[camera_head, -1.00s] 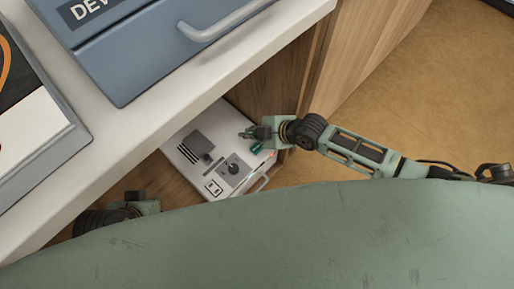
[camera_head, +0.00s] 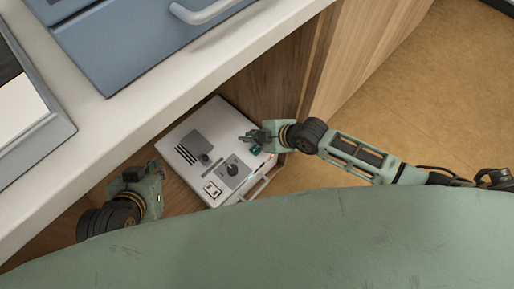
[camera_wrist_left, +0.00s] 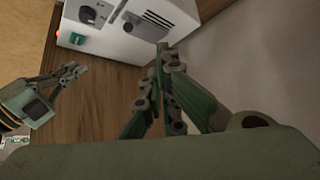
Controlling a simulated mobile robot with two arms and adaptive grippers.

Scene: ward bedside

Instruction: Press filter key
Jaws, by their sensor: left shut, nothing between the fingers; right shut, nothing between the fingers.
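A white device (camera_head: 226,115) sits low on a wooden surface beside the counter. Its top has a grey raised block (camera_head: 197,143), a dark knob (camera_head: 232,168) on a grey panel and a socket plate (camera_head: 212,189). A small teal part (camera_head: 255,150) shows beside my right gripper (camera_head: 246,137), which is shut over the device's right edge; I cannot tell whether they touch. No label identifies the filter key. My left gripper (camera_head: 146,170) is shut and empty, left of the device and apart from it. In the left wrist view, its fingertips (camera_wrist_left: 162,50) appear near the device's white side (camera_wrist_left: 120,42).
A white counter (camera_head: 150,112) overhangs at upper left, carrying a blue-grey case with a handle (camera_head: 202,13) and a grey tray-like object (camera_head: 50,135). A wooden panel (camera_head: 275,85) stands behind the device. Open floor (camera_head: 420,100) lies right.

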